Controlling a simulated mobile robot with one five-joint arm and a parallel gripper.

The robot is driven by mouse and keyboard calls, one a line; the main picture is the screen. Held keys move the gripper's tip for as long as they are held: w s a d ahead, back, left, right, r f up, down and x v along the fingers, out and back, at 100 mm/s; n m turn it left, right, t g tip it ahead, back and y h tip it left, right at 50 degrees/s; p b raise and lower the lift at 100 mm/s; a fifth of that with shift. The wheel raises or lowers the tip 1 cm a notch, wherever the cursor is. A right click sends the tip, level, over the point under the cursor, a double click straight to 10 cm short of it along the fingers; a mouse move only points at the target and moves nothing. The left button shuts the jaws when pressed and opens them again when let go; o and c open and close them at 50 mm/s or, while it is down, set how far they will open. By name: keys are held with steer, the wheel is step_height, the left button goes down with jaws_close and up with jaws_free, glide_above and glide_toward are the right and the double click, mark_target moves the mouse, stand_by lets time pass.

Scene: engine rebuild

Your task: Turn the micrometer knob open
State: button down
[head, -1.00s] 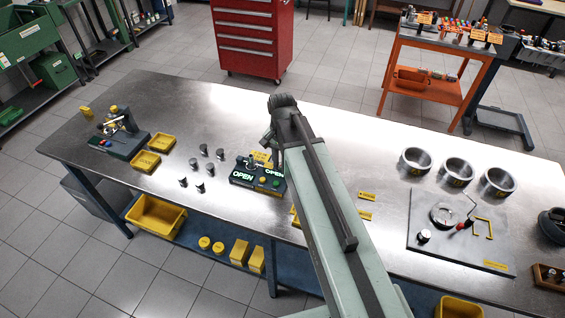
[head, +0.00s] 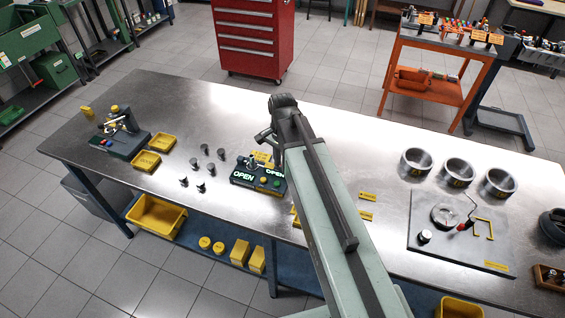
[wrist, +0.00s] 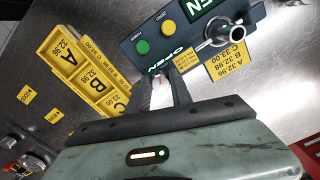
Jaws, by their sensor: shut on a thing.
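The micrometer is a dark blue-grey unit (head: 256,175) on the steel bench, with OPEN labels and yellow and green buttons. Its silver knob (wrist: 221,32), with a short side lever, is at the upper right of the wrist view. My gripper (wrist: 165,76) sits at the unit's front edge, below an OPEN label in the picture. In that view the fingers appear apart from the silver knob. In the head view my arm hides the fingertips.
A yellow A/B/C tray (wrist: 86,75) lies beside the unit, with a yellow size card (wrist: 229,62) on its other side. Several dark cylinders (head: 204,150) stand left of the unit. Steel rings (head: 417,162) stand far right. Bare bench lies along the back.

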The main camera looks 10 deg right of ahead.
steer(key=shift+d, duration=0.1)
steer(key=c, duration=1.1)
jaws_free()
steer(key=shift+c, duration=0.2)
step_height(320, 180, up, 8)
steer(key=p, duration=0.8)
steer(key=shift+f, duration=0.1)
